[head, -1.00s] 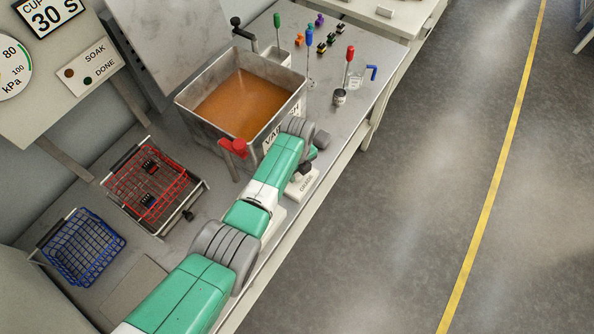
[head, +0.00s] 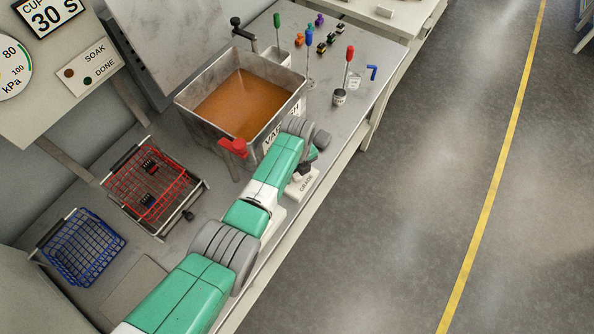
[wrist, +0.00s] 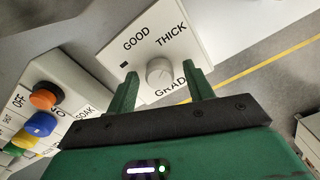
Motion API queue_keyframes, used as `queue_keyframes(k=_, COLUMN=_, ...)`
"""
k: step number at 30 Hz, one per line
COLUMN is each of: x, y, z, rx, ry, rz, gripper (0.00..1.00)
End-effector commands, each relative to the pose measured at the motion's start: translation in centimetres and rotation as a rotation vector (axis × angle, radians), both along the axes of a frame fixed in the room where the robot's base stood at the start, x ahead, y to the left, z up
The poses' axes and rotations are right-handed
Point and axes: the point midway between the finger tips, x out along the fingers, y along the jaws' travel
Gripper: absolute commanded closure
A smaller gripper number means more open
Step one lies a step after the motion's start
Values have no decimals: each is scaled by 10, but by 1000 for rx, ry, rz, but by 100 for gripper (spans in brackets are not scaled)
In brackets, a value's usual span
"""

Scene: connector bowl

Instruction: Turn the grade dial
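The grade dial (wrist: 159,72) is a round pale knob on a white panel (wrist: 186,42) marked GOOD, THICK and GRADE in the wrist view. A small dark mark sits by GOOD. My gripper (wrist: 165,80) is open, with one green finger on each side of the dial in the picture. I cannot tell whether the fingers touch it. In the head view the white GRADE box (head: 304,184) stands at the bench's front edge, its knob partly hidden by my arm.
A button box (wrist: 44,112) with orange, blue and yellow knobs is left of the dial panel in the wrist view. The vat (head: 190,112) of brown liquid, with a red handle (head: 233,147), stands behind my arm. Red (head: 190,182) and blue (head: 118,238) wire baskets stand left.

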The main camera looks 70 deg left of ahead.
Motion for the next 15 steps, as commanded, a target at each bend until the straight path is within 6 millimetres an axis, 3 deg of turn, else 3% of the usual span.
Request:
queue_keyframes(k=6, x=0, y=0, z=4, rx=0, ry=-1, rz=1, gripper=48)
queue_keyframes(k=15, x=0, y=1, z=62, rx=2, ry=-2, rz=1, gripper=48)
